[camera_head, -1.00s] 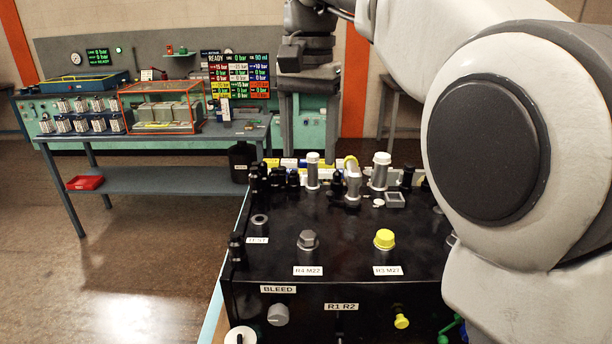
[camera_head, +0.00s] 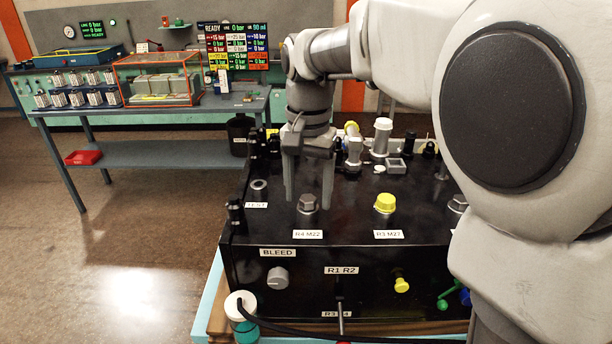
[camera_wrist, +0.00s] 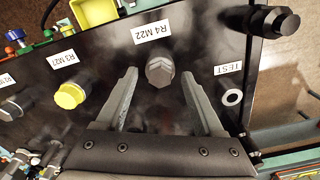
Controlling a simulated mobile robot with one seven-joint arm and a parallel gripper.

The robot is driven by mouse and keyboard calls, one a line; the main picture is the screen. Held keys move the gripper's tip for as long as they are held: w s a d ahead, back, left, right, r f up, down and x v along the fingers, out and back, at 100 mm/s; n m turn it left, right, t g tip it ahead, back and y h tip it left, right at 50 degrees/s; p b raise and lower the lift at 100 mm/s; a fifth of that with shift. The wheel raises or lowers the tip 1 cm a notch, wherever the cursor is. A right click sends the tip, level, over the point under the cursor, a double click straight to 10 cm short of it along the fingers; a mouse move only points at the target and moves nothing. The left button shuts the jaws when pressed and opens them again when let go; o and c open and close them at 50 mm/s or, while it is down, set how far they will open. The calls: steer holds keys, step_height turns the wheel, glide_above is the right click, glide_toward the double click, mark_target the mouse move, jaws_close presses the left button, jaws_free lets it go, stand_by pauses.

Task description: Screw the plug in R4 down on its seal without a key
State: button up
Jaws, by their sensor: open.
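The R4 plug (camera_head: 308,203) is a grey hex-headed plug on top of the black block (camera_head: 350,262), just behind its "R4 M22" label. My gripper (camera_head: 308,192) is open, pointing down at the block, with its fingers close to the plug. In the wrist view the plug (camera_wrist: 160,71) lies between and slightly beyond the two open fingertips (camera_wrist: 160,74), with a gap on both sides. The fingers do not appear to touch it. The plug's seal is not visible.
A yellow cap (camera_head: 386,203) labelled R3 M27 stands right of the plug. The TEST port (camera_head: 259,190) is to the left, near black fittings (camera_head: 236,215). White and grey fittings (camera_head: 382,138) stand behind. A bleed knob (camera_head: 278,277) is on the front face.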

steer(key=shift+f, duration=0.2)
steer(key=shift+c, duration=0.3)
jaws_close()
steer(key=m+p, duration=0.1)
steer(key=m, duration=0.3)
steer(key=shift+m, duration=0.3)
steer(key=shift+m+p, duration=0.35)
steer(key=shift+m, duration=0.35)
steer(key=m+p, duration=0.1)
steer(key=m, duration=0.1)
steer(key=shift+s+m, duration=0.1)
steer(key=shift+m, duration=0.2)
steer(key=shift+f+m, duration=0.15)
steer(key=shift+m, duration=0.85)
